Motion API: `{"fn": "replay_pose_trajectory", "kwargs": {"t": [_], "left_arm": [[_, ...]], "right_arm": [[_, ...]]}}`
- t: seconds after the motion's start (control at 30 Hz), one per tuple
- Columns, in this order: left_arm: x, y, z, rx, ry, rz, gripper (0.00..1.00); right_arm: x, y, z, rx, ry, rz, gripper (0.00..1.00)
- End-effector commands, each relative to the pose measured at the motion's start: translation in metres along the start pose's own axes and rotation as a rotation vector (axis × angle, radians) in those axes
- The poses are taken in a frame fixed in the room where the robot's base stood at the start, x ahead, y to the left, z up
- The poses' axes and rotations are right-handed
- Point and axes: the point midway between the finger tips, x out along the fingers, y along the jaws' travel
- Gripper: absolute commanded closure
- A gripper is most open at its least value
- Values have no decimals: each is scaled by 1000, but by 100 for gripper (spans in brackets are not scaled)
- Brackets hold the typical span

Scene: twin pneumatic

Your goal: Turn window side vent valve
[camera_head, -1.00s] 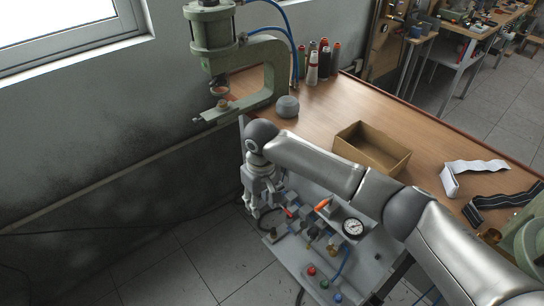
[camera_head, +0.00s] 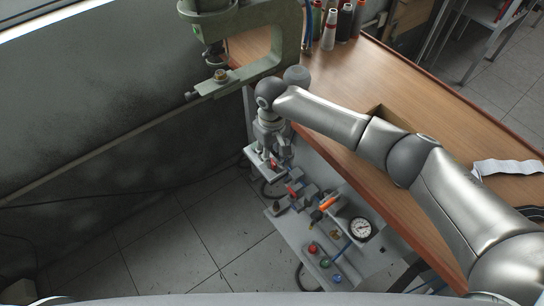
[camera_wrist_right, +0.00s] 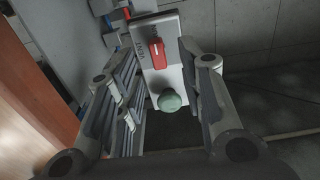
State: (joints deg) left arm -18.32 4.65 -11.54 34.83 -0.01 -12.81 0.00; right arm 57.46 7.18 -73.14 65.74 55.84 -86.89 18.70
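The window side vent valve has a red lever (camera_wrist_right: 157,54) on a pale grey plate (camera_wrist_right: 168,30) with dark lettering, seen in the right wrist view. A round green knob (camera_wrist_right: 169,101) sits at the plate's near end. My right gripper (camera_wrist_right: 158,62) is open, its fingers on either side of the plate, with the lever between them. I see no contact with the lever. In the head view, my right gripper (camera_head: 268,156) points down over the wall-side end of the pneumatic panel (camera_head: 283,226) and partly hides the valve. My left gripper is not in view.
Other red levers (camera_head: 293,191), an orange part (camera_head: 328,203), a pressure gauge (camera_head: 360,229) and coloured buttons (camera_head: 312,248) stand on the panel. The wooden bench (camera_head: 345,90) edge runs close beside my right arm. A green press (camera_head: 262,66) stands behind. Hoses hang below.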

Motion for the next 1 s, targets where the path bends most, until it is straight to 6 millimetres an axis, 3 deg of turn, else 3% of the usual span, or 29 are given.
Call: {"fn": "replay_pose_trajectory", "kwargs": {"t": [0.13,0.4,0.63,0.9,1.0], "left_arm": [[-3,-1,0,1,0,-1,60],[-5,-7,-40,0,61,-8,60],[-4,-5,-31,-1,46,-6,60],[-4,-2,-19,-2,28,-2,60],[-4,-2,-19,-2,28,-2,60]], "right_arm": [[24,-1,0,0,-2,0,64],[42,0,0,0,0,0,64],[43,0,0,0,0,0,64],[42,0,0,0,0,0,99],[42,0,0,0,0,0,100]]}}
